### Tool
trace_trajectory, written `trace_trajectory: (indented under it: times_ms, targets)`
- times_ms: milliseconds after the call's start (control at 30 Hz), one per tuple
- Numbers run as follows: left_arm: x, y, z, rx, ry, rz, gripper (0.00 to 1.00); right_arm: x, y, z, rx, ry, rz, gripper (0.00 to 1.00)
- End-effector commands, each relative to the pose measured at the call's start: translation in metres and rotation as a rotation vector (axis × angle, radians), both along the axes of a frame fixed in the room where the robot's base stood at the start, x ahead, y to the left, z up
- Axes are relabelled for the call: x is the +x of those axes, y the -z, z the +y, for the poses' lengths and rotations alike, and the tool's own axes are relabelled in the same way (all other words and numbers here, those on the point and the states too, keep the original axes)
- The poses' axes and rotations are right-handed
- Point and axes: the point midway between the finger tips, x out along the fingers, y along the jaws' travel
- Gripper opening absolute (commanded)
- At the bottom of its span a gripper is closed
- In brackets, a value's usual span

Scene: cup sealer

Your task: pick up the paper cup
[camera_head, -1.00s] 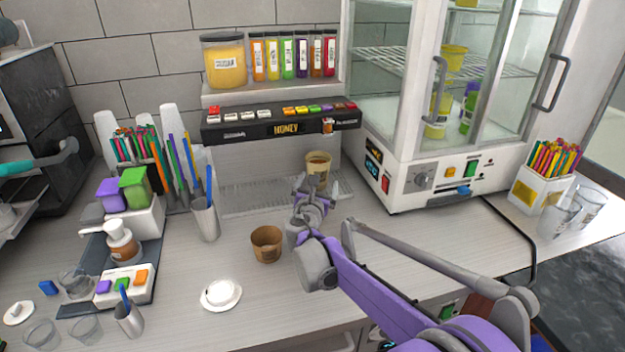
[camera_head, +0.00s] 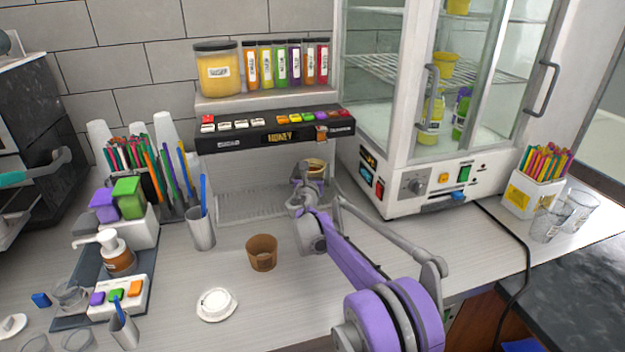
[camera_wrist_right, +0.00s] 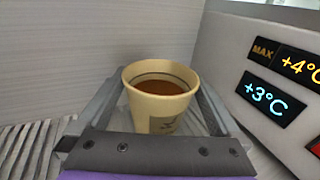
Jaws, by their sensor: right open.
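The paper cup (camera_wrist_right: 158,98) is pale yellow with a small print on its side and brown liquid inside. It stands upright on the grated tray of the dispenser. In the head view only its upper part (camera_head: 315,166) shows behind my gripper. My right gripper (camera_head: 309,176) is at the cup. In the right wrist view its two jaws (camera_wrist_right: 160,105) lie on either side of the cup, open, with the cup between them. I cannot tell whether a jaw touches it. My left gripper is not in view.
The dispenser's drip grate (camera_head: 252,205) lies left of the cup. The white display cabinet (camera_head: 425,190) stands close on the right. A brown cup (camera_head: 262,253) and a white lid (camera_head: 216,305) are on the counter in front.

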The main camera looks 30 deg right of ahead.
Motion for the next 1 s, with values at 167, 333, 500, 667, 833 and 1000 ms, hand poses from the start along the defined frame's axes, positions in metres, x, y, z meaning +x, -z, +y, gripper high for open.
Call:
trace_trajectory:
  times_ms: [167,333,500,667,833,1000]
  targets:
    - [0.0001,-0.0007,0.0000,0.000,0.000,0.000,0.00,0.0044,0.0006,-0.0036,0.000,0.000,0.000,1.00]
    - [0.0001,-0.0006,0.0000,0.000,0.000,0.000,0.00,0.0041,0.0007,-0.0031,0.001,0.000,-0.001,0.93]
    - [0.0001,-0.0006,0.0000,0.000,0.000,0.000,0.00,0.0041,0.0007,-0.0030,0.001,0.000,-0.001,0.62]
    - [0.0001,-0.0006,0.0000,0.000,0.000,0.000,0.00,0.0040,0.0008,-0.0029,0.001,0.000,0.000,0.33]
    - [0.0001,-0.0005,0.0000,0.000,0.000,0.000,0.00,0.0040,0.0003,-0.0029,0.001,0.000,-0.001,0.21]
    - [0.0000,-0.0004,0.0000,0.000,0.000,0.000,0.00,0.0034,-0.0007,-0.0027,0.001,0.000,-0.001,0.21]
